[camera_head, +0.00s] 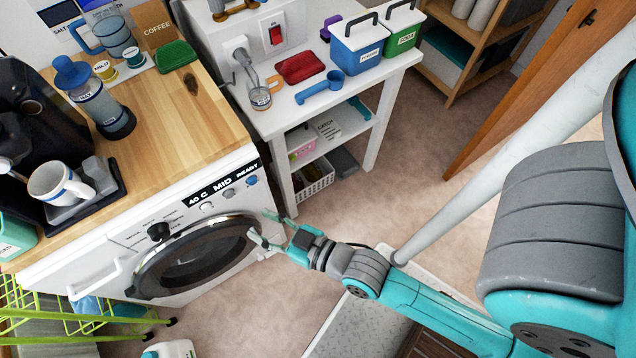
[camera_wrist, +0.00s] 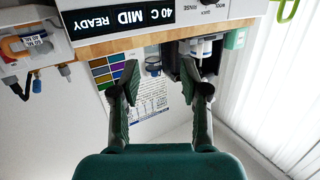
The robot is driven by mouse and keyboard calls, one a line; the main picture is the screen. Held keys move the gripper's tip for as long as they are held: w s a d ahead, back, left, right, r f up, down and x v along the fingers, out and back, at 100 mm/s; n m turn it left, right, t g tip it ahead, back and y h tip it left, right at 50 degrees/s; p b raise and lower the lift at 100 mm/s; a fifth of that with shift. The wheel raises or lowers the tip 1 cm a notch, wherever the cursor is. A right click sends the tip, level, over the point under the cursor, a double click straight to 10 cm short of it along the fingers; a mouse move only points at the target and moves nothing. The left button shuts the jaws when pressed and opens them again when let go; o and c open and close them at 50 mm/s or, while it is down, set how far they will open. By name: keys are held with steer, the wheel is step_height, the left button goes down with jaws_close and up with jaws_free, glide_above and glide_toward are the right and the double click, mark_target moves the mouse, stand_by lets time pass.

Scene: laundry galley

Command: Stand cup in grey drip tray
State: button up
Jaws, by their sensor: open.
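A white cup (camera_head: 58,183) with a blue band and a handle is at the coffee machine on the wooden counter, at the left of the head view. It is over or against a grey blocky piece (camera_head: 98,176) on the machine's dark base; I cannot tell whether this piece is the grey drip tray, or how the cup rests on it. My gripper (camera_head: 261,227) is open and empty in front of the washing machine, well right of the cup. In the upside-down wrist view its fingers (camera_wrist: 160,70) are spread, and a white cup-like thing (camera_wrist: 203,47) shows beyond them.
The black coffee machine (camera_head: 25,125) stands behind the cup. A blue-lidded bottle (camera_head: 98,97) and a bluish mug (camera_head: 115,37) are on the counter. The washing machine (camera_head: 205,255) is under it. A white side table (camera_head: 290,120) holds tubs and a blue scoop. Bare counter lies at centre.

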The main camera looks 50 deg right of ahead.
steer(key=s+d+r+h, duration=0.1)
steer(key=s+d, duration=0.1)
steer(key=s, duration=0.8)
steer(key=s+d+r+m+g+h, duration=0.1)
steer(key=s+d+r, duration=0.1)
steer(key=s, duration=0.7)
steer(key=shift+s+d+m+h, duration=0.3)
steer(key=shift+s+d, duration=0.1)
steer(key=shift+o, duration=0.3)
stand_by(0.9)
